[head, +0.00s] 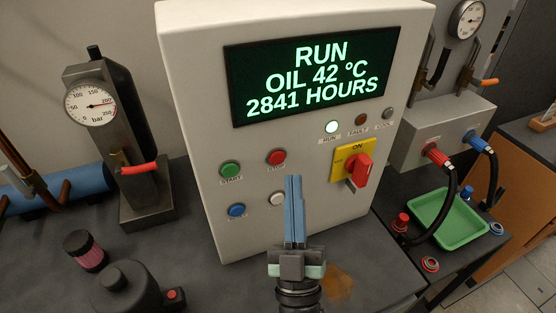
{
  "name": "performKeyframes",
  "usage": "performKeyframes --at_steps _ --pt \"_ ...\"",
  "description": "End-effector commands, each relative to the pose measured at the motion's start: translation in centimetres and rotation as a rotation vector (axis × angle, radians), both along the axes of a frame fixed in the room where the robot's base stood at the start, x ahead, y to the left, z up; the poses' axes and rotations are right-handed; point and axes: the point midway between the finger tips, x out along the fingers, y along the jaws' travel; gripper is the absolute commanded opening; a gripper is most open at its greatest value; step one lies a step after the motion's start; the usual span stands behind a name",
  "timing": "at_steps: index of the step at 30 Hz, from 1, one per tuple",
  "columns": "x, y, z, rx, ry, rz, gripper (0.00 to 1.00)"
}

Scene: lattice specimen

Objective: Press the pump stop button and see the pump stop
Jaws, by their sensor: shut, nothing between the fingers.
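The pump control box (195,110) stands on the dark bench. Its screen (318,76) reads RUN, OIL 42 °C, 2841 HOURS. The RUN lamp (331,127) is lit pale green. The red stop button (276,157) is on the front panel, right of the green start button (231,170). My gripper (294,180) is shut and empty, its blue fingers pointing up in front of the panel. The fingertips show a little below and right of the stop button and look apart from it. A white button (277,199) is partly hidden by the fingers.
A blue button (237,211) is at the lower left of the panel. A red rotary switch (359,169) on a yellow plate marked ON juts out at right. A pressure gauge (90,104) with a red-handled lever stands left. A green tray (448,218) and hoses are right.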

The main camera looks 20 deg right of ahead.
Motion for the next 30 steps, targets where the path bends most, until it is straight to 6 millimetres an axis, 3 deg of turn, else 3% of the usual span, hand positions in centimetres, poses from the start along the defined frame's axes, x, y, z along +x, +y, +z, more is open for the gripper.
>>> performKeyframes --at_steps 9,30 --pt "2.5 0.1 -0.1 0.000 -0.001 0.001 0.00" --pt "2.7 0.1 0.0 0.000 0.000 0.000 0.00"
